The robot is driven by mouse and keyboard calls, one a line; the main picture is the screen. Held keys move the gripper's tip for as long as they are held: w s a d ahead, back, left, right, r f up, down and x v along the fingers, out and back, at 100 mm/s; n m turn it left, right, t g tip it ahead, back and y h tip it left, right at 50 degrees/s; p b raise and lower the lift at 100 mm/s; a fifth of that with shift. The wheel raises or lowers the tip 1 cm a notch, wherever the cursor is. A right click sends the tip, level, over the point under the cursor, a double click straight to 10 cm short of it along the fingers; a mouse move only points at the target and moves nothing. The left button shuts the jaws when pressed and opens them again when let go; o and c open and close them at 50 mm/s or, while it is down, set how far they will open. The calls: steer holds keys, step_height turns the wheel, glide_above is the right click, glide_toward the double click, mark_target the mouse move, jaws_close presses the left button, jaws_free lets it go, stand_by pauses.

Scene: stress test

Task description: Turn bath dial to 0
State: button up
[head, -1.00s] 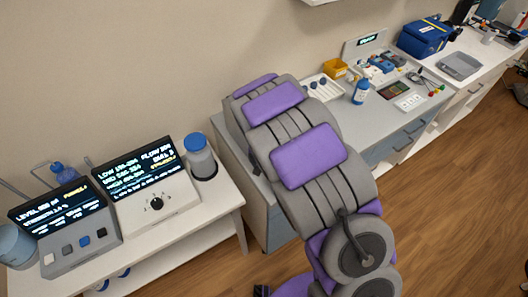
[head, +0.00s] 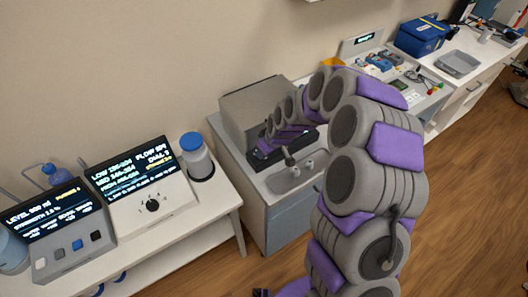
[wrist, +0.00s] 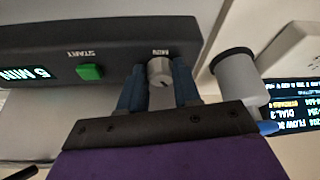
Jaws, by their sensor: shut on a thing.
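In the wrist view a grey round dial knob (wrist: 160,72) sits on the dark front panel (wrist: 40,40) of a device, under a small label that I cannot read surely. My gripper (wrist: 159,88) has its two blue fingers on either side of the knob, shut on it. A green START button (wrist: 90,71) and a lit display (wrist: 37,73), seemingly reading 5 MIN, are on the same panel. In the head view my arm reaches to the grey box-like bath (head: 258,103) against the wall; my arm hides the dial there.
A control box (head: 145,185) with a lit screen and black knob stands on the left table, beside a blue-lidded bottle (head: 195,155). A second lit box (head: 65,235) is farther left. A basin (head: 290,180) lies before the bath. A grey tray (head: 458,64) is far right.

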steer(key=shift+f+n+b, duration=0.15)
steer(key=shift+n+b, duration=0.15)
steer(key=shift+n, duration=0.5)
steer(key=shift+d, duration=0.1)
steer(key=o, duration=0.9)
steer(key=shift+o, duration=0.8)
steer(key=shift+w, duration=0.1)
steer(key=shift+r, duration=0.2)
steer(key=p+v, duration=0.2)
steer(key=v, duration=1.5)
steer(key=shift+w+d+p, duration=0.3)
steer(key=shift+d+p, duration=0.05)
steer(key=shift+d, duration=0.1)
